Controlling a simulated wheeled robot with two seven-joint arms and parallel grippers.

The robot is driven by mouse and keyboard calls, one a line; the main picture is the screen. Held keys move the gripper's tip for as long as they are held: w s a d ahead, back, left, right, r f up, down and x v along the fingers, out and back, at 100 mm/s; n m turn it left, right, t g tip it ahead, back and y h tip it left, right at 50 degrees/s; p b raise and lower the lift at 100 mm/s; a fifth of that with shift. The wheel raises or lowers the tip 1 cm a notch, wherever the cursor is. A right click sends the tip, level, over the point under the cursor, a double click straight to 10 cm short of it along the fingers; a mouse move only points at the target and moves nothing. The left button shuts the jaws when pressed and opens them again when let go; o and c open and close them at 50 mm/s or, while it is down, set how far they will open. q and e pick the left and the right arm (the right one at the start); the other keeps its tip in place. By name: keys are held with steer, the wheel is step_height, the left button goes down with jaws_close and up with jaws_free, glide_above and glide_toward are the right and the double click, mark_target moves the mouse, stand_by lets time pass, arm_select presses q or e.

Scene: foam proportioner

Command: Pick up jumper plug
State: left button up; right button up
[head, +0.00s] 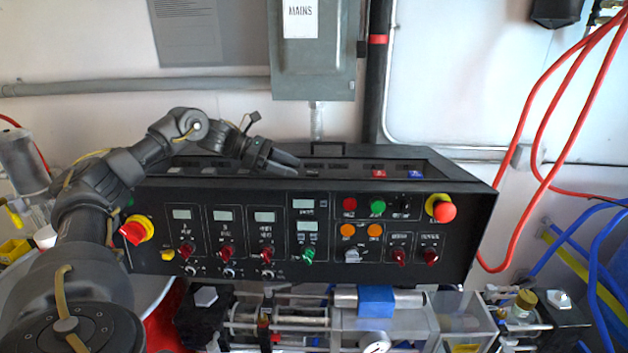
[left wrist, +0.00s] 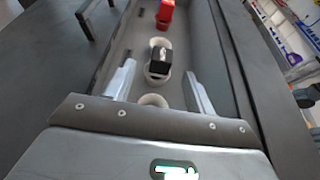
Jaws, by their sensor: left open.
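My left gripper (head: 286,160) reaches over the recessed tray on top of the black control console (head: 150,208). In the left wrist view my left gripper (left wrist: 160,88) is open, with its two pale fingers apart and nothing between the tips. A small black plug (left wrist: 160,62) with a light mark on top sits in a pale oval seat just beyond the fingertips, roughly centred between them. I cannot tell for sure that it is the jumper plug. A red plug (left wrist: 166,12) sits farther along the tray. My right gripper is not in view.
The tray's dark side walls (left wrist: 236,70) run close on both sides of the fingers. A black handle (left wrist: 88,18) stands beside the tray. In the head view, a red block (head: 379,173) and a blue block (head: 415,174) sit at the tray's right end.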

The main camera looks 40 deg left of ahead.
mark_target(311, 172)
arm_select(q)
steer(key=shift+w+d+f, duration=0.2)
steer(key=shift+w+d, duration=0.15)
steer(key=shift+d, duration=0.2)
steer(key=p+x, duration=0.3)
steer(key=x, duration=0.1)
steer(key=shift+w+d+f+p, duration=0.1)
steer(key=shift+w+d+p, duration=0.05)
steer(key=shift+d+p, duration=0.15)
steer(key=shift+w+d+f, duration=0.1)
steer(key=shift+w+f, duration=0.05)
steer(key=shift+f, duration=0.1)
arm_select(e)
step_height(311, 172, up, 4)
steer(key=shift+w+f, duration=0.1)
arm_select(q)
steer(key=shift+c, duration=0.4)
steer(key=c, duration=1)
